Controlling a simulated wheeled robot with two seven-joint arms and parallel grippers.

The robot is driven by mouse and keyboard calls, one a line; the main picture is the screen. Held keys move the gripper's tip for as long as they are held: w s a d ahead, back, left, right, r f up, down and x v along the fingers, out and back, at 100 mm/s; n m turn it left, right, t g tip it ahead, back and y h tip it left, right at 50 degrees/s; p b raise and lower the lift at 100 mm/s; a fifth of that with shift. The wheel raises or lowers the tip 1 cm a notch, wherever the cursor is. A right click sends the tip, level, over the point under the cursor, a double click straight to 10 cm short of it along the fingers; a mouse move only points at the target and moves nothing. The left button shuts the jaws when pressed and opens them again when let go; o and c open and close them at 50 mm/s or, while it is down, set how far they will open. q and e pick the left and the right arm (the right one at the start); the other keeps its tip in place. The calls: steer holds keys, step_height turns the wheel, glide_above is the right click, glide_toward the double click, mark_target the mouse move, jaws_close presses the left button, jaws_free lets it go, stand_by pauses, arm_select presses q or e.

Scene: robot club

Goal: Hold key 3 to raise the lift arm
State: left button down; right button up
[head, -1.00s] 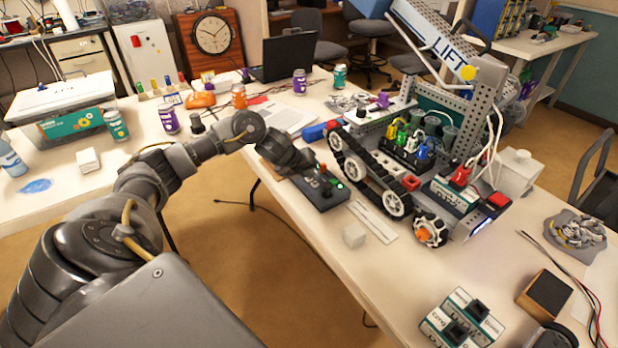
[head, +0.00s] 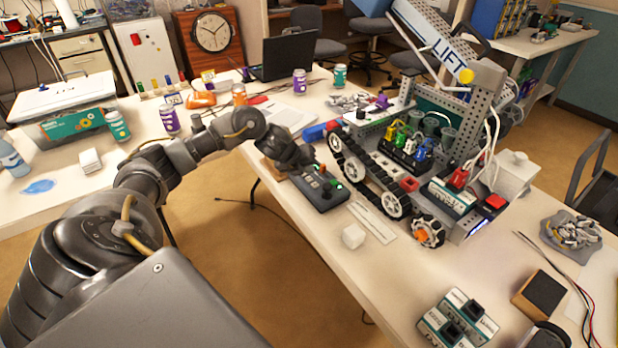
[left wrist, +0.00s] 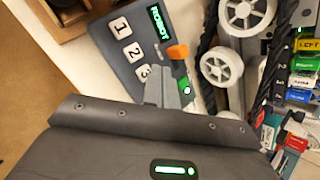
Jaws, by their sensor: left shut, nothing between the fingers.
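The dark control box (head: 322,196) lies on the table beside the tracked robot. In the left wrist view its numbered keys show: 1, 2 and key 3 (left wrist: 144,74), beside a lit green display. My left gripper (head: 312,166) is shut and empty over the far part of the box. In the left wrist view its fingers (left wrist: 164,92) are right beside key 3 and partly cover it; I cannot tell whether they touch it. The lift arm (head: 425,35), a grey beam labelled LIFT, slants up to the left above the tracked robot (head: 370,180). My right gripper is out of view.
A small white cube (head: 352,236) and a white strip (head: 374,222) lie in front of the box. Blue and red blocks (head: 318,131) lie behind it. Cans (head: 299,82) and a laptop (head: 288,57) stand farther back. The near table left of the teal-labelled parts (head: 458,318) is clear.

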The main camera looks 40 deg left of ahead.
mark_target(308, 179)
arm_select(q)
step_height(308, 179, up, 5)
steer(key=p, duration=0.4)
steer(key=shift+f, duration=0.15)
